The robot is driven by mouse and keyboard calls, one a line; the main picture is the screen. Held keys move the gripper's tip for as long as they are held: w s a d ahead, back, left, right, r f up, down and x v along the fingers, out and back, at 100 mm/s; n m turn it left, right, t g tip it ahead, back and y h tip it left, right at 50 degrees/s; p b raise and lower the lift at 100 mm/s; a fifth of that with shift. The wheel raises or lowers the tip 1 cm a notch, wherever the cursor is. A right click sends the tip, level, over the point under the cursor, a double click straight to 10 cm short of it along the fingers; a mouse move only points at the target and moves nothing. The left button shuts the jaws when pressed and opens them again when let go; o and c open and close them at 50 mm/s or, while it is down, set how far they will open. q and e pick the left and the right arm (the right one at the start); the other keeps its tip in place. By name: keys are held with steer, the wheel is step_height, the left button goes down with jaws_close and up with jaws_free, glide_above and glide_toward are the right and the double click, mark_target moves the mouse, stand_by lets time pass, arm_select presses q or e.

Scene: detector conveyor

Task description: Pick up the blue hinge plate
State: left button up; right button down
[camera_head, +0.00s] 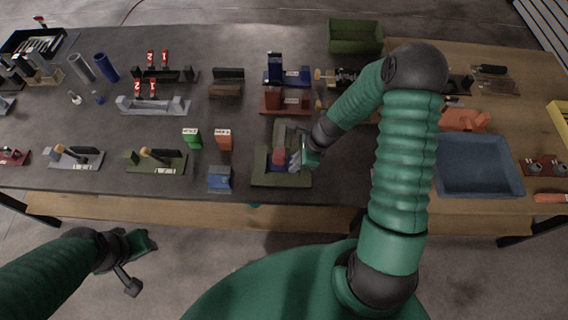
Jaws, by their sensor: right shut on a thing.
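My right gripper (297,160) reaches down from the right over the green fixture (270,180) near the front edge of the table. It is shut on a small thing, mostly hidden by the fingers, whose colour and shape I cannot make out. A red block (278,157) is in the fixture, just left of the fingers. A blue piece with a grey top (219,178) stands on the table left of the fixture, apart from the gripper; I cannot tell whether it is the hinge plate. My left gripper (142,262) hangs in front of the table, away from the parts; its jaw state is unclear.
A green card block (192,138) and an orange one (224,139) stand behind the blue piece. Red and blue fixtures (286,99) are farther back. A blue bin (480,165) is at the right and a green bin (356,36) at the back. Grey table between is partly clear.

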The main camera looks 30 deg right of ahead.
mark_target(290, 164)
stand_by(0.4)
steer(key=shift+r, duration=0.4)
step_height(290, 164, up, 2)
steer(key=shift+w+r, duration=0.1)
steer(key=shift+r, duration=0.1)
steer(key=s+d+b, duration=0.1)
steer(key=s+d, duration=0.2)
steer(key=d, duration=0.2)
steer(key=s+d+b, duration=0.1)
steer(key=s+d, duration=0.2)
steer(key=d, duration=0.2)
steer(key=s+d+b, duration=0.1)
steer(key=s+d, duration=0.2)
steer(key=d, duration=0.2)
steer(key=shift+s+d+r+b, duration=0.1)
steer(key=shift+s+d+b, duration=0.1)
steer(key=shift+b, duration=0.2)
steer(key=shift+s, duration=0.1)
